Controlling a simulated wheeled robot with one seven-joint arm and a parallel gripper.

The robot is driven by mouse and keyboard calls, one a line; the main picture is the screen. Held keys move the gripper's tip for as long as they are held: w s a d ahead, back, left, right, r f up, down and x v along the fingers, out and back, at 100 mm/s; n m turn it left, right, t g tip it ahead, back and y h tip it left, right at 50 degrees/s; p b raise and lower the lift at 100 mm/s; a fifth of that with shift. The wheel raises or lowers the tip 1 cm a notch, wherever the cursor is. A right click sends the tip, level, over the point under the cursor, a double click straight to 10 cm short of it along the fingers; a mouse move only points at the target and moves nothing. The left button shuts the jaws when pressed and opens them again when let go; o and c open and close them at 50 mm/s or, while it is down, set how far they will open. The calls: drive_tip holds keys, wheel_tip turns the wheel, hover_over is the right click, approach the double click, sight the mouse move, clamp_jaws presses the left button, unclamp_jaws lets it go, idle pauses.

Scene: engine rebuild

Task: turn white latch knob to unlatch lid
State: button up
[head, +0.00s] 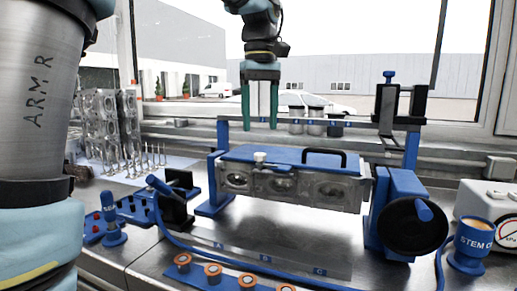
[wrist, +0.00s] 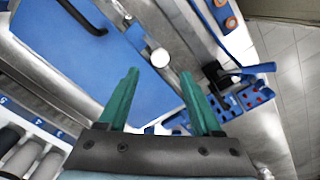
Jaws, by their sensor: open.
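The white latch knob (head: 259,156) sits at the front edge of the blue lid (head: 290,155), left of the lid's middle. In the wrist view the knob (wrist: 160,58) lies just beyond the fingertips, and the lid (wrist: 95,70) fills the upper left. My gripper (head: 260,125) has green fingers pointing down. It hangs above the lid and knob in the head view. The fingers (wrist: 160,72) are spread apart with nothing between them. The black lid handle (head: 326,152) is right of the knob. The lid lies flat over a grey metal engine block (head: 290,187).
A black handwheel (head: 412,228) on a blue stand is at the right. A black clamp with a blue lever (head: 172,205) stands left of the block. Orange-topped parts (head: 213,272) line the front. A blue cup (head: 471,245) and a gauge (head: 503,225) are far right.

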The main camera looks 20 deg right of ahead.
sight(260, 157)
wheel_tip(260, 157, down, 7)
drive_tip(key=shift+r, duration=0.1)
idle(0.3)
clamp_jaws()
idle(0.4)
